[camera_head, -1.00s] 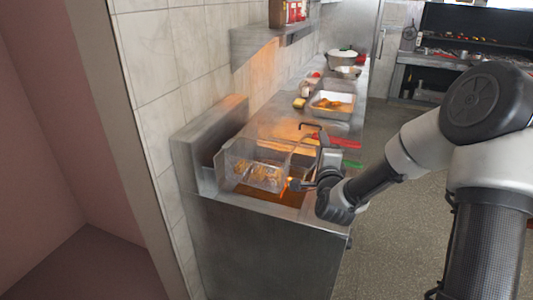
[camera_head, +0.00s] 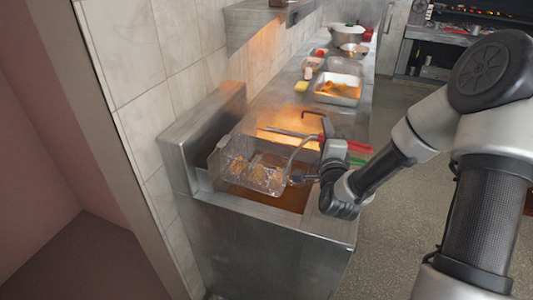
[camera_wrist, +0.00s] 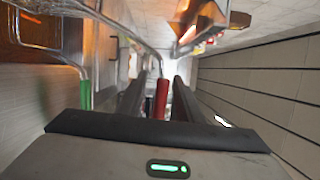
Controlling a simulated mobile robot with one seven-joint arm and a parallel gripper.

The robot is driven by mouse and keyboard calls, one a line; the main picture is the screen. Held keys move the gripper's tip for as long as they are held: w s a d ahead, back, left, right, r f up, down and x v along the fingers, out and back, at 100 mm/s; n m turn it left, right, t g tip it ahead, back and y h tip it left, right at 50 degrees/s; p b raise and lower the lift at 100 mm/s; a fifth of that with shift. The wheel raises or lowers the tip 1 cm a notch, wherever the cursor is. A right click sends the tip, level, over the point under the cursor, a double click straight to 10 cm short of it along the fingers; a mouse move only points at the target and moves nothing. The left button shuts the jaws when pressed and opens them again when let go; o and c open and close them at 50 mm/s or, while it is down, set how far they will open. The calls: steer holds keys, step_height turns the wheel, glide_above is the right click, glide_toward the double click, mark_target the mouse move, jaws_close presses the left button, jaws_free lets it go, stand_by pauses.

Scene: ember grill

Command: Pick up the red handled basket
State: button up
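The red handled basket (camera_head: 250,172) is a clear-looking wire basket with golden food in it. It hangs tilted over the fryer well (camera_head: 282,198), its left side higher. Its metal rod runs right to my gripper (camera_head: 322,150). In the wrist view its red handle (camera_wrist: 161,100) lies between the two dark fingers of my gripper (camera_wrist: 159,88). My gripper seems shut on this handle; the exact contact is hard to see. A green handle (camera_wrist: 86,95) shows to the left in the wrist view.
A metal tray with food (camera_head: 338,92) and a pot (camera_head: 344,34) stand farther back. A tiled wall (camera_head: 150,80) bounds the left; open floor (camera_head: 415,205) lies to the right.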

steer(key=shift+w, duration=0.2)
jaws_close()
steer(key=shift+r, duration=0.1)
steer(key=shift+s+r, duration=0.1)
steer(key=shift+r, duration=0.05)
stand_by(0.3)
